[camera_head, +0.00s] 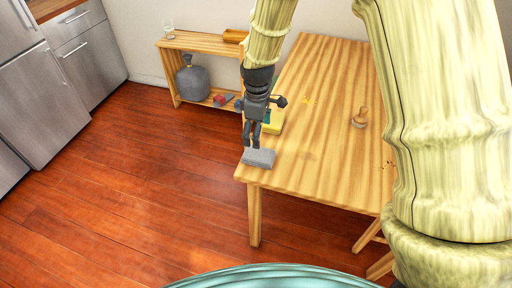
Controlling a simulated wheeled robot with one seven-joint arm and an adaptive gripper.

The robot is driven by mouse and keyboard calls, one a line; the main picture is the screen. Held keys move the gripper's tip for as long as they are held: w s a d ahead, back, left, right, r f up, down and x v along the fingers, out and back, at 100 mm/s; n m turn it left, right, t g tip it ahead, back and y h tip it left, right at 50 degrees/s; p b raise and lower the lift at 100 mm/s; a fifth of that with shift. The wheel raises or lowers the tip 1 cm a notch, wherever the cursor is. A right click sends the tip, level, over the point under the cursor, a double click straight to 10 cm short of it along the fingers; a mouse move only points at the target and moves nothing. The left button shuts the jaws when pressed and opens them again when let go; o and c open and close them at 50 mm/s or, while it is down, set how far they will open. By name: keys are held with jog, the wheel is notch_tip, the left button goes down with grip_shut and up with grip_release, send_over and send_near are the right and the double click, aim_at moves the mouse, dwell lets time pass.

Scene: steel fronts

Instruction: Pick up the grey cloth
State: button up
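A small grey block-like piece, which looks like the grey cloth (259,158), lies at the near left corner of the wooden table (310,165). My gripper (253,145) points down right above it. Its fingers look close together, and their tips are at or just over the grey piece. I cannot tell whether they touch it or whether the gripper is open or shut.
A yellow-green item (272,122) lies just behind my gripper on the table. A wooden pestle-like object (360,118) stands farther right. A low shelf (200,42) behind holds a grey vase (193,80) and a glass (168,28). The floor to the left is clear.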

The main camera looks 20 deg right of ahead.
aim_at(259, 153)
jog(key=shift+s+f, duration=0.1)
jog(key=shift+f, duration=0.55)
notch_tip(259, 153, down, 3)
jog(key=shift+d+f+p, duration=0.1)
jog(key=shift+d+p, duration=0.05)
jog(key=shift+p, duration=0.15)
jog(key=shift+f, duration=0.35)
jog(key=shift+d+f+p, duration=0.2)
jog(key=shift+f+p, duration=0.55)
jog(key=shift+f, duration=1.85)
jog(key=c, duration=1.2)
jog(key=shift+r, duration=0.1)
